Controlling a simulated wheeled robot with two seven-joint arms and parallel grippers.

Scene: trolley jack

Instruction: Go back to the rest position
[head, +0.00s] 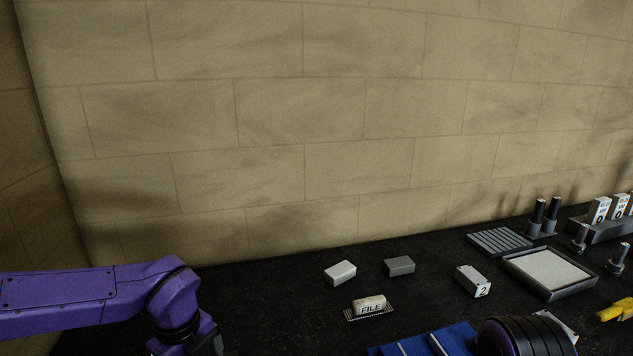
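My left purple arm comes in from the left and bends down at the lower left. Its dark wrist end runs out of the bottom edge, so the fingers of my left gripper are hidden. A rounded dark and purple part of my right arm shows at the bottom right, and my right gripper is out of frame. No object is seen held.
A grey-rimmed tray (548,274), a ribbed plate (499,241) and dark upright pegs (552,213) stand at the right. Labelled white blocks (600,210) stand in a holder. A yellow thing (616,312) lies near the right edge. A blue panel (455,339) lies in front. A block wall stands behind.

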